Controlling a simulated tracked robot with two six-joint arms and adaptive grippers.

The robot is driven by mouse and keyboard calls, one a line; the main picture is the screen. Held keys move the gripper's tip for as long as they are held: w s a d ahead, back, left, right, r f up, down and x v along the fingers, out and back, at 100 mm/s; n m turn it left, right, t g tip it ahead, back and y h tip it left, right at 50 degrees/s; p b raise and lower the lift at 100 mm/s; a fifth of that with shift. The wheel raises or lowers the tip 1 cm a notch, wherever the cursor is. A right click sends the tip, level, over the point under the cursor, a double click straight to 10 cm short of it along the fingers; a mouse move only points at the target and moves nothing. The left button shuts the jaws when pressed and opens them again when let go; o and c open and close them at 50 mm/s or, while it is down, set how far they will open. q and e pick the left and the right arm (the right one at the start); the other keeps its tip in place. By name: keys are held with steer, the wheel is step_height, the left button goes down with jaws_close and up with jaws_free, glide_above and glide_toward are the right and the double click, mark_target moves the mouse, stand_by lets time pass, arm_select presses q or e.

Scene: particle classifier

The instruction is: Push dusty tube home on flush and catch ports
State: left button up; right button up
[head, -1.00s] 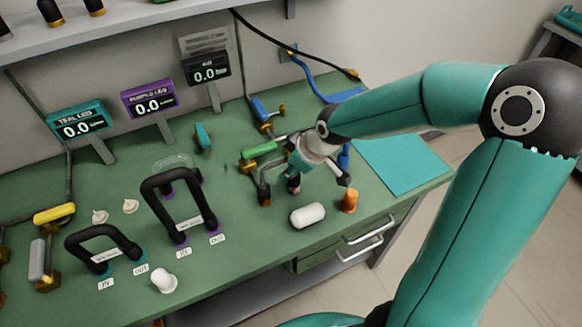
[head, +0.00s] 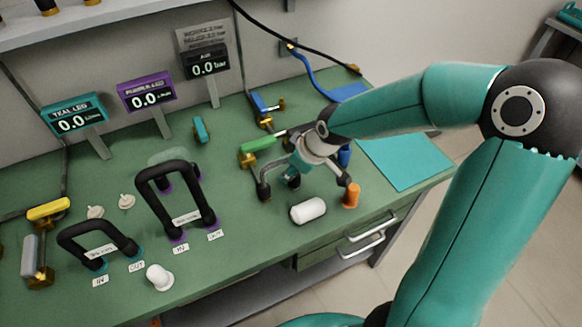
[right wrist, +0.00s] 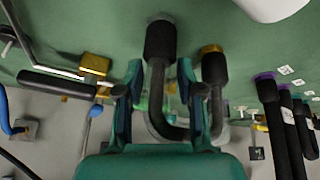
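A dark U-shaped tube (right wrist: 168,128) shows in the right wrist view, with thick black ends. One end stands over a brass fitting (right wrist: 211,49), the other at a grey ring (right wrist: 160,18). I cannot tell how deep either end sits. My right gripper (right wrist: 160,92) has its fingers spread on both sides of one leg of this tube, with visible gaps. In the head view my right gripper (head: 305,180) is low over the bench and hides most of the tube; one black leg (head: 263,188) shows at its left. My left gripper is not in view.
A purple-based black loop (head: 173,212) and a teal-based loop (head: 75,236) stand to the left. A green-handled valve (head: 262,143) is behind. The teal mat (head: 405,163) is bare.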

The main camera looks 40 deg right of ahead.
steer(key=o, duration=0.3)
steer(key=shift+r, duration=0.1)
steer(key=v, duration=1.1)
steer(key=shift+s+r, duration=0.2)
steer(key=shift+r, duration=0.15)
steer(key=shift+d, duration=0.1)
